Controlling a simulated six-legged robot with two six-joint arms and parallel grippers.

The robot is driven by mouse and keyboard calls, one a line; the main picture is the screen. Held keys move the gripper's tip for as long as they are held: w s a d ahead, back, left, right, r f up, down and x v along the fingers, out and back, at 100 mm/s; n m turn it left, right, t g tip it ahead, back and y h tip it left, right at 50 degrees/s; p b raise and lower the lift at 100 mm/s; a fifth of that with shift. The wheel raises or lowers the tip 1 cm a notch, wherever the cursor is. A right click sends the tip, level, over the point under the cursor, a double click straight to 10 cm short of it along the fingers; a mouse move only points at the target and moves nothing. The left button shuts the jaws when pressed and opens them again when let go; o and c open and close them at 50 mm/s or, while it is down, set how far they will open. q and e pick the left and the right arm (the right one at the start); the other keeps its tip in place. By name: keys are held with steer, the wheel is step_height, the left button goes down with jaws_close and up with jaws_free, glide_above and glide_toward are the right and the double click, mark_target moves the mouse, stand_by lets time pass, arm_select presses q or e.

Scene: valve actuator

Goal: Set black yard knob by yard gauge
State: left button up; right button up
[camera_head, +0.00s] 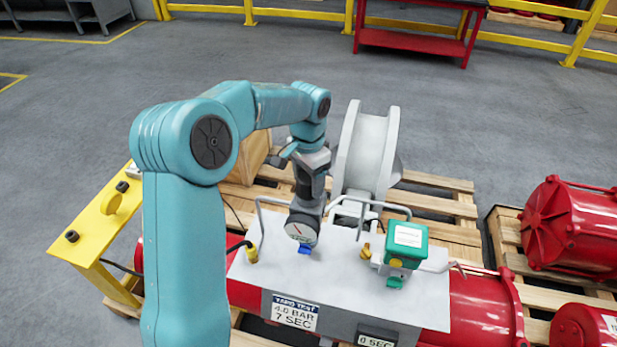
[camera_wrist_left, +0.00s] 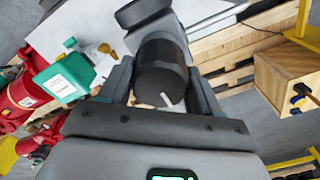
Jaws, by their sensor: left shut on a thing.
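The yard gauge (camera_head: 299,232) has a round white face with a dark needle, on the front of a regulator on a grey-white panel (camera_head: 330,268). My left gripper (camera_head: 312,183) reaches down from above, just over the gauge. In the left wrist view its fingers are shut on the black knob (camera_wrist_left: 160,75), a dark cylinder with a white pointer line, one finger on each side. In the head view the gripper largely hides the knob. The needle's reading is too small to tell. The right gripper is not in view.
A green box (camera_head: 407,240) sits right of the gauge. Bent grey handles (camera_head: 262,222) rise from the panel. A label (camera_head: 296,312) reads "4.0 BAR 7 SEC". A yellow bench (camera_head: 100,235), a grey spool (camera_head: 367,150), wooden pallets (camera_head: 440,205) and red cylinders (camera_head: 570,225) surround it.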

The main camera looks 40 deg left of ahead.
mark_target(308, 176)
arm_select(q)
steer(key=shift+s+f, duration=0.1)
steer(key=o, duration=1)
steer(key=shift+r, duration=0.4)
step_height(308, 176, up, 16)
steer(key=shift+f+p, duration=0.15)
steer(key=shift+p, duration=0.3)
